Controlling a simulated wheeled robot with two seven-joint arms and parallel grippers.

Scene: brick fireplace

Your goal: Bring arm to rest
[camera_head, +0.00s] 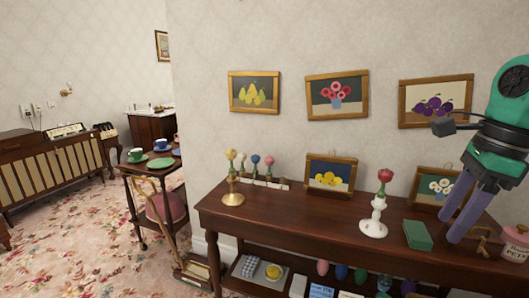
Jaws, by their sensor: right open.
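My right gripper (466,212) comes in from the upper right, with its green and black arm above it. Its two purple fingers point down and stand apart, with nothing seen between them. It is over the right part of the dark wooden table (290,216), near the green box (417,235) and the pink jar (516,243). Whether the fingers touch the table cannot be told. My left gripper is not in view.
A framed lemon picture (330,172) leans at the wall. Several items fill the shelf below. Carpet (95,240) is open at left, beside a small trolley (150,168).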

